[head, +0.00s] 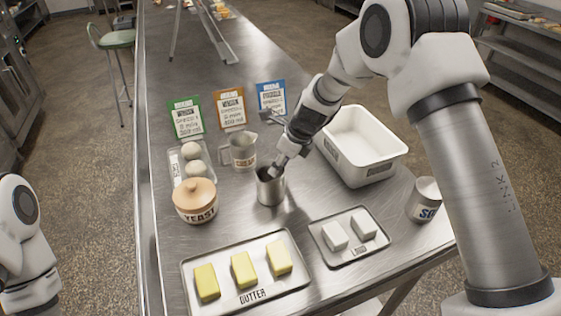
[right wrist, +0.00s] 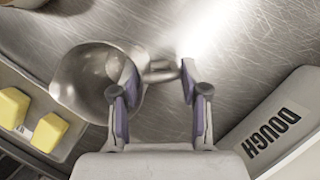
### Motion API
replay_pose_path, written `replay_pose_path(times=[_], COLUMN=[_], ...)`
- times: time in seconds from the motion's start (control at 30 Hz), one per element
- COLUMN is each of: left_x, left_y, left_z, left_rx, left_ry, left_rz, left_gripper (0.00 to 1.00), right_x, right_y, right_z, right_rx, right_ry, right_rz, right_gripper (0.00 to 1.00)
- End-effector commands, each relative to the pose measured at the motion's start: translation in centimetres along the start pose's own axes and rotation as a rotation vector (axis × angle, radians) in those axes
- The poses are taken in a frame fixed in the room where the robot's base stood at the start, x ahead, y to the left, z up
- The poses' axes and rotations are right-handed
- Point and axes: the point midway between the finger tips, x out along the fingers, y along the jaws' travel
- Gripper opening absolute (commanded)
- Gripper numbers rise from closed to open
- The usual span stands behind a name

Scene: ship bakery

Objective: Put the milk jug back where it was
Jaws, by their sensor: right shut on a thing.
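The steel jug (head: 270,189), which I take as the milk jug, appears upright at the middle of the steel table; no label shows on it. My right gripper (head: 280,166) is at its far rim, shut on the jug's handle. In the right wrist view the jug's round open mouth (right wrist: 90,85) lies to the left, and its handle passes between the fingertips of the gripper (right wrist: 158,78). I cannot tell whether the jug's base touches the table. A second metal jug (head: 241,151), with a label, stands just behind it to the left. My left gripper is not in view.
The white dough tub (head: 391,157) is to the right. The butter tray (head: 197,298) and a smaller tray with white blocks (head: 349,257) are in front. A yeast crock (head: 195,203), egg tray (head: 176,160) and green card (head: 186,118) are left. A salt-like tin (head: 425,200) is near the right edge.

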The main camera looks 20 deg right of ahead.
Motion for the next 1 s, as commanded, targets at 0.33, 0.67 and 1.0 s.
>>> replay_pose_path(times=[0.33,0.67,1.0], left_x=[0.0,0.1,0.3], left_y=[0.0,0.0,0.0], left_z=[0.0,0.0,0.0], left_rx=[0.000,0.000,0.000], left_ry=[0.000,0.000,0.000], left_rz=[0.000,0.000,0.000], left_gripper=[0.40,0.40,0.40], right_x=[0.1,-2.2,-10.4], right_y=[0.0,0.0,0.0], right_z=[-0.1,0.1,0.0], right_rx=[0.000,-0.001,-0.001], right_ry=[0.000,-0.002,-0.003], right_rz=[0.000,-0.002,-0.001], right_gripper=[0.70,0.70,0.70])
